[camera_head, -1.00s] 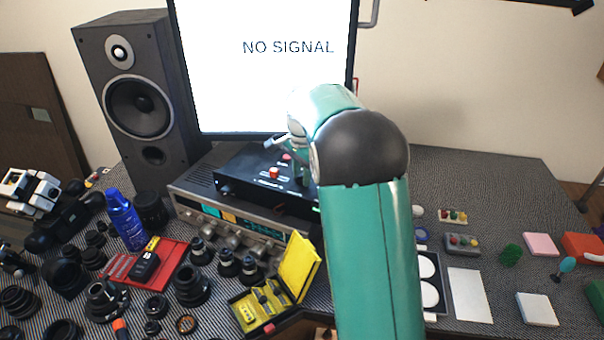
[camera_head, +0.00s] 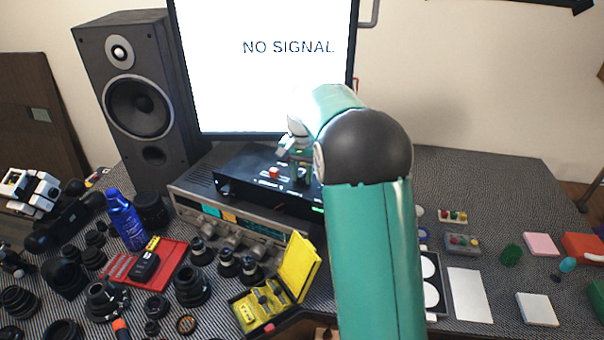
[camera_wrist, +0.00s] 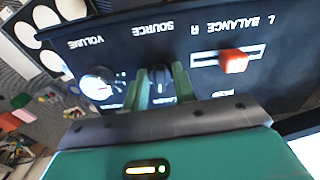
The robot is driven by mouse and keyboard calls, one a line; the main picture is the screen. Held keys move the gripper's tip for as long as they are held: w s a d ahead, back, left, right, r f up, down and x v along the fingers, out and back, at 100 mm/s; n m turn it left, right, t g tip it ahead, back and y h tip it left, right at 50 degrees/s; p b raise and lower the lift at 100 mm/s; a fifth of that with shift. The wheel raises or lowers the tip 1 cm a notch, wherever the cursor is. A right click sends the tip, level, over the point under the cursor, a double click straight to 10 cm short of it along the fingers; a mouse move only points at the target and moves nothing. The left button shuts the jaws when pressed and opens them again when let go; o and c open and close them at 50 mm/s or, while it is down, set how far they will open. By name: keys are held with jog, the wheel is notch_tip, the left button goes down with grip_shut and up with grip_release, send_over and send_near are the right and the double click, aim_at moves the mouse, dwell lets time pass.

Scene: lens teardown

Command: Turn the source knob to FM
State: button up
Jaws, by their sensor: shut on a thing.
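The source knob (camera_wrist: 158,76) is small and dark, under the upside-down SOURCE label on the black box's top (camera_wrist: 125,30) in the wrist view. My gripper (camera_wrist: 161,75) is shut on it, one green finger on each side. The fingers hide much of the knob and the markings around it, so I cannot read its setting or see FM. In the head view, my gripper (camera_head: 300,160) reaches down onto the black box (camera_head: 238,181) below the monitor; the knob is hidden there.
The white volume knob (camera_wrist: 97,84) and the red balance slider (camera_wrist: 234,61) flank the fingers. The monitor (camera_head: 265,90) stands close behind. A silver receiver (camera_head: 190,200) is under the box. Lenses and a yellow case (camera_head: 298,265) crowd the front.

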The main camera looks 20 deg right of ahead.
aim_at(302, 175)
jog(key=n, duration=0.4)
jog(key=shift+n, duration=2.8)
jog(key=o, duration=1)
jog(key=shift+r, duration=0.15)
notch_tip(302, 175, up, 14)
jog(key=shift+f, duration=0.2)
jog(key=shift+s, duration=0.15)
